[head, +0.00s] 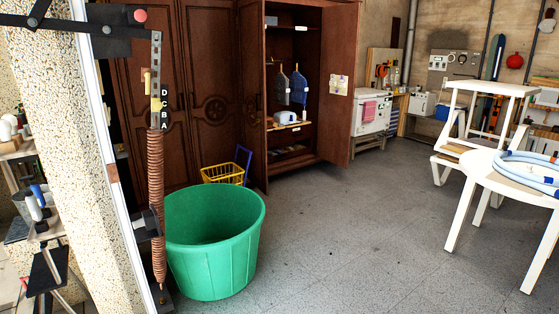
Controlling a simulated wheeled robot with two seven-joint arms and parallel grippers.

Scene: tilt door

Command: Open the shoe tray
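The brown wooden wardrobe (212,60) stands at the back, left of centre in the head view. Its right door (342,60) is swung open, and the door panels to the left look shut. Inside, dark clothes (298,87) hang above a shelf with a pale blue-white object (286,117). Low in the wardrobe is a dark opening (290,153) with shelf-like boards and small items. I cannot tell for certain which of these parts is the shoe tray. Neither of my grippers is in view.
A large green tub (213,245) stands in front of the wardrobe, with a yellow crate cart (223,174) behind it. A spring-and-rail door mechanism (156,170) is at left. A white table (510,178) and chair (453,160) stand right. The grey floor (350,240) between is clear.

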